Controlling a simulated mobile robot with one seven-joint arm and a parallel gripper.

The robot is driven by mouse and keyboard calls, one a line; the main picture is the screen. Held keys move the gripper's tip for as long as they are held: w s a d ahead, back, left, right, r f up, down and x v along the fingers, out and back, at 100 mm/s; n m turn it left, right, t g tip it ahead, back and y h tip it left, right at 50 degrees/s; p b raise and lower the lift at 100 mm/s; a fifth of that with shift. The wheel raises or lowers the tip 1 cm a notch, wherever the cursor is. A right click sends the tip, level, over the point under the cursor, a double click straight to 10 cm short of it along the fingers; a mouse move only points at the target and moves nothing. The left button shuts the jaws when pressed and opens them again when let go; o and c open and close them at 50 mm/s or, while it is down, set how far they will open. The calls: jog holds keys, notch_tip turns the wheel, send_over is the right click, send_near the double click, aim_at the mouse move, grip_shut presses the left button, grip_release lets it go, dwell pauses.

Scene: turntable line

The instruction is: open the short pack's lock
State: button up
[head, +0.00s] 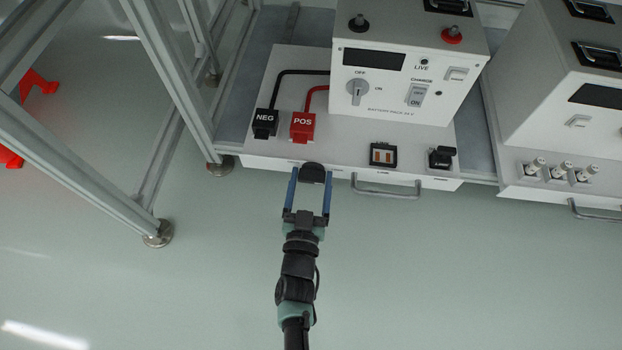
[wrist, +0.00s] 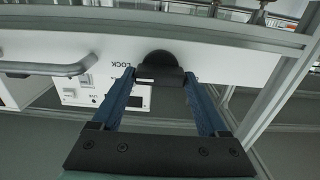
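The pack (head: 405,82) is a white box on a white drawer base (head: 340,146). A black rounded lock knob (head: 313,173) sits on the base's front edge. In the wrist view the lock knob (wrist: 160,72) is a dark half-disc with a bar, near the word LOCK on the white front. My gripper (head: 311,177) has its two blue fingers on either side of the knob. In the wrist view the fingertips (wrist: 159,78) lie right at the bar's two ends. I cannot tell whether they press on it.
A metal handle (head: 386,193) is right of the lock on the same front. The base carries black NEG (head: 265,123) and red POS (head: 303,127) connectors. A second white unit (head: 560,95) stands at right. Aluminium frame posts (head: 175,70) rise at left. The floor in front is clear.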

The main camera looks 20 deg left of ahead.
jog(key=c, duration=0.9)
jog(key=shift+o, duration=0.2)
jog(key=shift+n, duration=0.3)
jog(key=n+p, duration=0.2)
jog(key=n, duration=0.1)
jog(key=shift+n, duration=0.4)
jog(key=n+p, duration=0.1)
jog(key=n, duration=0.3)
jog(key=shift+s+f+n+p, duration=0.1)
jog(key=shift+n+p, duration=0.2)
jog(key=shift+p, duration=0.1)
jog(key=n, duration=0.4)
jog(key=shift+a+f, duration=0.1)
jog(key=shift+f+n, duration=0.1)
jog(key=shift+n, duration=2.3)
